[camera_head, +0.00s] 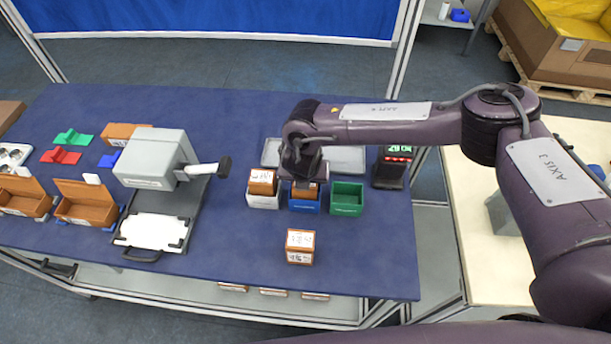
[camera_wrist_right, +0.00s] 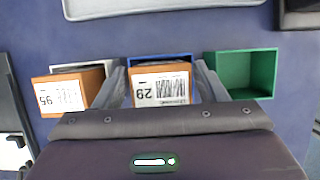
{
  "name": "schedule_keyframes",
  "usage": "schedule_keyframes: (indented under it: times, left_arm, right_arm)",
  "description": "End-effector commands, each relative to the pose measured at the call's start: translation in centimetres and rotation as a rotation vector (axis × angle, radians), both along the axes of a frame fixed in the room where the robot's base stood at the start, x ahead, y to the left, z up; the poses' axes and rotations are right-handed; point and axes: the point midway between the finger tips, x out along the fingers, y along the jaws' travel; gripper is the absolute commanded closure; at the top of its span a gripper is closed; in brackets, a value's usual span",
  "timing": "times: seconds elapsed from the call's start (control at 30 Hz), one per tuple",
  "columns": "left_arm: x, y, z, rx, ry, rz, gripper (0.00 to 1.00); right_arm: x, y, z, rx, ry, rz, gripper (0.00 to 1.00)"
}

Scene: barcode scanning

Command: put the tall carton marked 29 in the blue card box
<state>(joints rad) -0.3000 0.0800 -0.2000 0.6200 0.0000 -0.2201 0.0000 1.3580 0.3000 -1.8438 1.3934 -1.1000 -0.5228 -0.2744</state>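The carton marked 29 (camera_wrist_right: 160,87) stands upright in the blue card box (camera_wrist_right: 160,57), its orange top rising above the rim. In the head view, the blue box (camera_head: 304,208) is the middle one of a row of three, and my gripper partly hides the carton. My right gripper (camera_wrist_right: 160,72) is over the blue box, with one finger on each side of the carton. The fingers look spread, with narrow gaps beside the carton. The same gripper shows in the head view (camera_head: 304,180). My left gripper is in neither view.
A white box (camera_head: 262,202) with the carton marked 95 (camera_wrist_right: 66,93) stands left of the blue box. An empty green box (camera_head: 347,198) stands right. Another carton (camera_head: 300,246) stands alone in front. A grey scanner stand (camera_head: 160,165) is at left.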

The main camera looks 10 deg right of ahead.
Motion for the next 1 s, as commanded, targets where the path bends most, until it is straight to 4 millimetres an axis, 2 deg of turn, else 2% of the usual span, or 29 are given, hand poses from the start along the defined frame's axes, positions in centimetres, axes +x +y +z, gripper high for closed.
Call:
schedule_keyframes:
  times: [0.5,1.0]
  left_arm:
    - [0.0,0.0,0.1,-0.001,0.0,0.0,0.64]
    - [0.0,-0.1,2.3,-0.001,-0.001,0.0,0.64]
  right_arm:
    - [0.0,0.0,0.2,0.0,0.001,0.0,0.35]
    - [0.0,-0.1,3.0,-0.001,0.001,0.0,0.35]
